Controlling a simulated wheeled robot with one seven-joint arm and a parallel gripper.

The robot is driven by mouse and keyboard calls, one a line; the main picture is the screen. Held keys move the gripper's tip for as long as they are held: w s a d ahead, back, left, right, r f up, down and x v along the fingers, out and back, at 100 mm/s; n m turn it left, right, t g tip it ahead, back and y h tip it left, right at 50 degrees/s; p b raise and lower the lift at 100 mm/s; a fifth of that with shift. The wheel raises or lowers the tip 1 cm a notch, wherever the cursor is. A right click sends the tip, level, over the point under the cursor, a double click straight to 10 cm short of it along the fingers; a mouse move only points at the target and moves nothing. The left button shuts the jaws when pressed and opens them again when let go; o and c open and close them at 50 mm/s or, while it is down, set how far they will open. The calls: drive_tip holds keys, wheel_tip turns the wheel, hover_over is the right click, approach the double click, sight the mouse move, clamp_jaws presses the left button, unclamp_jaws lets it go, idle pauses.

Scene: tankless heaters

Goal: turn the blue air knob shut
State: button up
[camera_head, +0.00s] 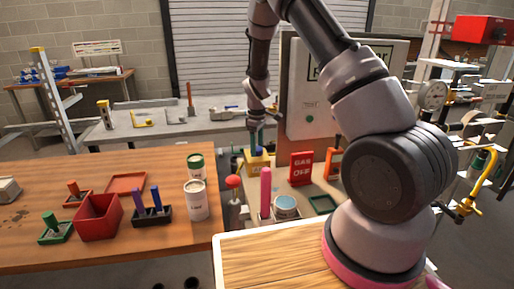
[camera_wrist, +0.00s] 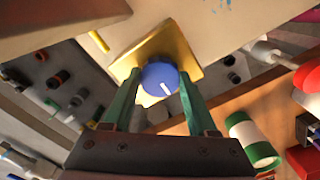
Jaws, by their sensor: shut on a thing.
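The blue knob (camera_wrist: 158,76) sits on a yellow box (camera_wrist: 187,52) in the wrist view. A short white mark on the knob's face points to the lower right. My gripper (camera_wrist: 160,84) has its two green fingers on either side of the knob, shut on it. In the head view my gripper (camera_head: 254,138) reaches down onto the yellow box (camera_head: 257,163), and a little of the blue knob (camera_head: 259,150) shows there. The contact faces of the fingers are partly hidden by the knob's rim.
A red "GAS OFF" sign (camera_head: 301,168) stands right of the yellow box. A pink post (camera_head: 266,190), a blue-topped tin (camera_head: 286,205) and a red-topped stand (camera_head: 233,182) are in front. A grey cabinet (camera_head: 303,112) rises behind at right. The wooden table (camera_head: 120,165) holds cans and trays.

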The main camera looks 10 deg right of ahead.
drive_tip(key=m, duration=0.4)
drive_tip(key=shift+m, duration=0.3)
drive_tip(key=m, duration=0.3)
drive_tip(key=shift+m, duration=0.4)
drive_tip(key=m, duration=0.8)
drive_tip(key=shift+m, duration=0.3)
drive_tip(key=o, duration=1.4)
drive_tip(key=shift+c, duration=0.2)
wheel_tip(320, 180, up, 11)
